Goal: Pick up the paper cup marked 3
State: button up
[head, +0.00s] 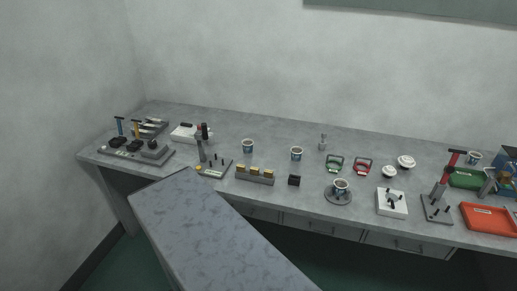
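Several small white paper cups with dark bands stand upright on the long grey bench (300,128). One paper cup (247,146) is left of the middle, and another paper cup (296,153) is to its right. A third paper cup (340,186) stands on a round grey disc (330,197) near the front edge. Another paper cup (474,158) is at the back right. The marks on the cups are too small to read, so I cannot tell which is marked 3. My gripper is not in view.
A grey mottled surface (200,230) juts forward at the lower left.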

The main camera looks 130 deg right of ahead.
aim_at(247, 143)
jog(key=u, duration=0.45)
jog(key=k, duration=0.2)
jog(key=z, duration=3)
jog(key=k, duration=0.3)
jog(key=z, duration=2.15)
